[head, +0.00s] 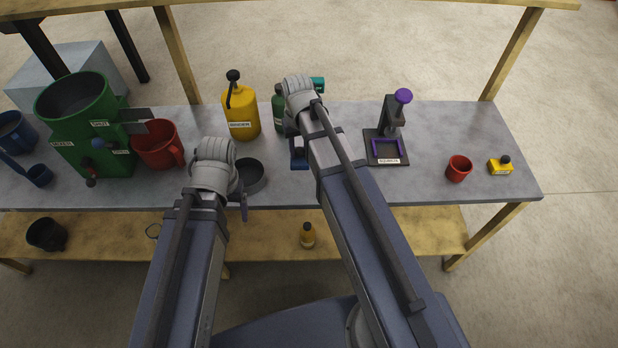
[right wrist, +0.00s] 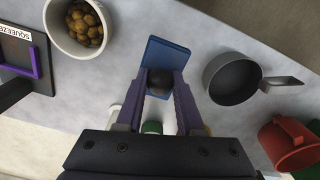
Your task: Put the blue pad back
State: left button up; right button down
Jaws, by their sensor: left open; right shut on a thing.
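The blue pad (right wrist: 167,55) is a flat square with a dark round knob (right wrist: 161,82). In the right wrist view, my right gripper (right wrist: 161,88) has its purple fingers closed on the knob. In the head view, part of the blue pad (head: 299,160) shows left of my right forearm; the right fingers are hidden there. I cannot tell whether the pad touches the table. My left gripper (head: 214,168) is over the front of the table beside a black pan (head: 251,176); its fingers are mostly hidden.
A bowl of brown balls (right wrist: 58,40) and the squeezer (head: 386,150) stand right of the pad. A yellow jug (head: 241,112), red mug (head: 157,145) and green machine (head: 85,125) stand left.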

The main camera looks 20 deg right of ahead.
jog(key=shift+a+f+b, duration=0.15)
jog(key=shift+f+b, duration=0.4)
jog(key=shift+f, duration=0.05)
notch_tip(320, 180, down, 9)
jog(key=b, duration=0.9)
jog(key=shift+r, duration=0.1)
jog(key=c, duration=1)
grip_release()
jog(key=shift+f, duration=0.2)
jog(key=o, duration=0.5)
jog(key=shift+r, duration=0.15)
